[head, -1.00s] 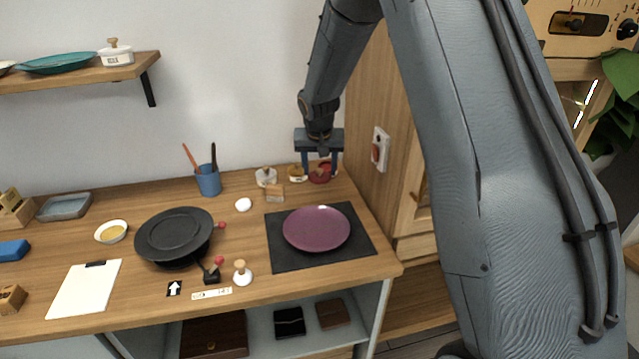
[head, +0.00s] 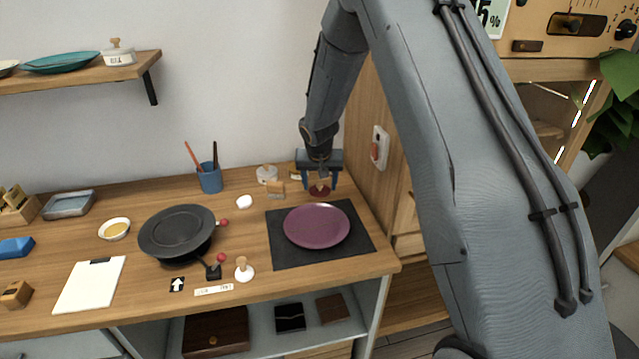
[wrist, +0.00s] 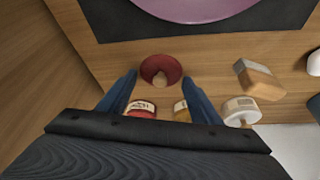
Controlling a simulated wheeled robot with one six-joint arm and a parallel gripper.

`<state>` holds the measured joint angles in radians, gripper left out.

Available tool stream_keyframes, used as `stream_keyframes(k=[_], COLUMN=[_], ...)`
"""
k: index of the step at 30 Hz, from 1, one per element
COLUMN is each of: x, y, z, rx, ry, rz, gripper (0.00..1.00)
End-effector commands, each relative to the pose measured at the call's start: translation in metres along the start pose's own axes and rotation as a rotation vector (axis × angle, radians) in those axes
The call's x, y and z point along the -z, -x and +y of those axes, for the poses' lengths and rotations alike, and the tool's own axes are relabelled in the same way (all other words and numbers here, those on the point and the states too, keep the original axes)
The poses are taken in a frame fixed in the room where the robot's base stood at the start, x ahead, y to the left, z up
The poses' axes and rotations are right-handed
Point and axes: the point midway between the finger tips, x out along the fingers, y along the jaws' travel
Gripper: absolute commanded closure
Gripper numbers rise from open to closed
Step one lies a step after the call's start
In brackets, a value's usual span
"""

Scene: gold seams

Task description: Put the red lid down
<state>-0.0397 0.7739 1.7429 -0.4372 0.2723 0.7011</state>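The red lid (head: 319,191) with its wooden knob appears to lie flat on the counter, behind the dark mat. The wrist view also shows the lid (wrist: 150,64), knob up, between my fingertips. My gripper (head: 320,186) is open above and around it, with gaps between the fingers (wrist: 161,77) and the knob. A red jar (wrist: 143,109) stands behind the lid, nearer the wall; in the head view my gripper hides it.
A purple plate (head: 317,226) sits on the dark mat (head: 360,247). The wooden cabinet side (wrist: 35,60) rises close by.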

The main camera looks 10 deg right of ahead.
Motion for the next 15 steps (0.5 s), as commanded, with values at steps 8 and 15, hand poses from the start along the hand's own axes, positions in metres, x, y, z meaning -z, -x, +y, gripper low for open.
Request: stream_keyframes(k=[8,15], x=[0.0003,0.0023], y=[0.0006,0.0069], z=[-0.0001,-0.0004], rx=[0.0,0.001], ry=[0.0,-0.001], rz=[0.0,0.002], gripper=[0.28,0.28])
